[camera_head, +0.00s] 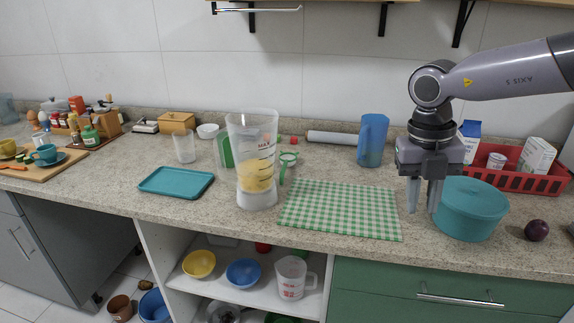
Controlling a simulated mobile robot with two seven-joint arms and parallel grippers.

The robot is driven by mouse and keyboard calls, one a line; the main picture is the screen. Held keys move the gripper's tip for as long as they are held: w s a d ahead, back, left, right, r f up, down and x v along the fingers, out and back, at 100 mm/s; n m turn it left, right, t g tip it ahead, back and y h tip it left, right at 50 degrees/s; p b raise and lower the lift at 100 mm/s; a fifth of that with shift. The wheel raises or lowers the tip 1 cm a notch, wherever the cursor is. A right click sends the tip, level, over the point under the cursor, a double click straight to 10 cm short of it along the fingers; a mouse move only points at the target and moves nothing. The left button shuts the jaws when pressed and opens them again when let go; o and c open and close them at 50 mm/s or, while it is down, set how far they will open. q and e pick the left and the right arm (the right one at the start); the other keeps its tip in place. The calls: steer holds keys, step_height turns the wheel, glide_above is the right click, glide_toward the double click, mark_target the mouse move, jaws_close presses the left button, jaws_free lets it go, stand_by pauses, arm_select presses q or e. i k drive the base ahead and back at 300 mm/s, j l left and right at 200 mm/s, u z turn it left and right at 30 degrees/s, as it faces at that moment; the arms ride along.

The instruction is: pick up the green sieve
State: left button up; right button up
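The green sieve (288,156) lies on the counter in the middle of the head view, just right of the clear jug. Its round green rim faces up, and its handle points toward the front, partly hidden beside the jug. My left gripper is out of view.
The tall clear jug (240,135) stands close left of the sieve. A green checked cloth (340,210) lies in front, a blue pitcher (371,140) and rolling pin (335,138) behind right. The teal pot (470,212) and red basket (520,182) crowd the right.

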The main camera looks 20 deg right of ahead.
mark_target(286, 166)
steer(key=i+j, duration=0.2)
steer(key=i, duration=0.3)
steer(key=i+j, duration=0.25)
steer(key=i, duration=0.2)
steer(key=i+j, duration=0.2)
steer(key=i, duration=0.3)
